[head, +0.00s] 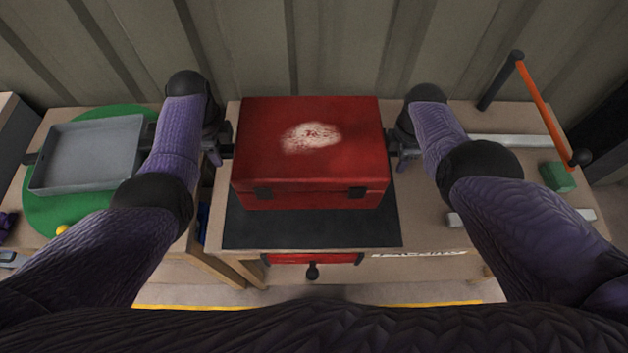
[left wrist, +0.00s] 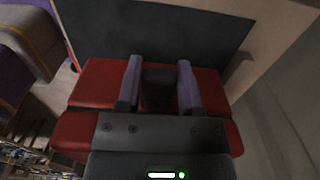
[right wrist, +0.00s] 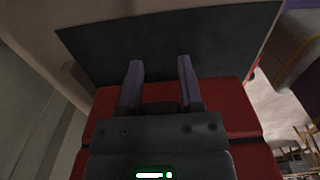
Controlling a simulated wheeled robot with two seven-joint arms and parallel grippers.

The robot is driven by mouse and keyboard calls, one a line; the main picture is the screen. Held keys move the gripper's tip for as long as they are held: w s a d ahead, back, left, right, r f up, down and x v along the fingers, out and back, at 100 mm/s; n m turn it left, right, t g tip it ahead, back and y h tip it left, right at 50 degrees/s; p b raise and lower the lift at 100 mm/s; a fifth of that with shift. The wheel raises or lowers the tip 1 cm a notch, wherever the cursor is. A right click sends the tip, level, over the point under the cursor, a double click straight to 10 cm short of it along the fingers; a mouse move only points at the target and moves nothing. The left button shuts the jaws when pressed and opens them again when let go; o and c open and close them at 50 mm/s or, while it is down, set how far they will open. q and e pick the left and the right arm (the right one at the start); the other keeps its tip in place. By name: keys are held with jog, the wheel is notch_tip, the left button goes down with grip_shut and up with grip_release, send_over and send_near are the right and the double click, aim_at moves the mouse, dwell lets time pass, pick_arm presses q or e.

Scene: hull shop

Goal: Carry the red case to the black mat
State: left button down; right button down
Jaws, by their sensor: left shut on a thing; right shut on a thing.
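The red case (head: 312,170) has a pale worn patch on its lid and two dark latches on its front. In the head view it is over the black mat (head: 310,232), whose front part shows below it. I cannot tell whether the case touches the mat. My left gripper (head: 226,146) is shut on the case's left side, on a dark handle that shows in the left wrist view (left wrist: 158,88). My right gripper (head: 392,146) is shut on the case's right side. The black mat also shows beyond the case in the right wrist view (right wrist: 170,40).
A grey tray (head: 88,155) sits on a round green mat (head: 50,212) on the left table. On the right are an orange-handled tool (head: 543,105), a green block (head: 557,177) and a metal bar (head: 515,141). A ribbed wall stands behind. A red drawer (head: 312,259) is below the mat.

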pick_arm(q)
jog(key=shift+d+f, duration=0.15)
jog(key=shift+f, duration=0.1)
pick_arm(e)
jog(key=shift+d+f, duration=0.1)
jog(key=shift+f, duration=0.15)
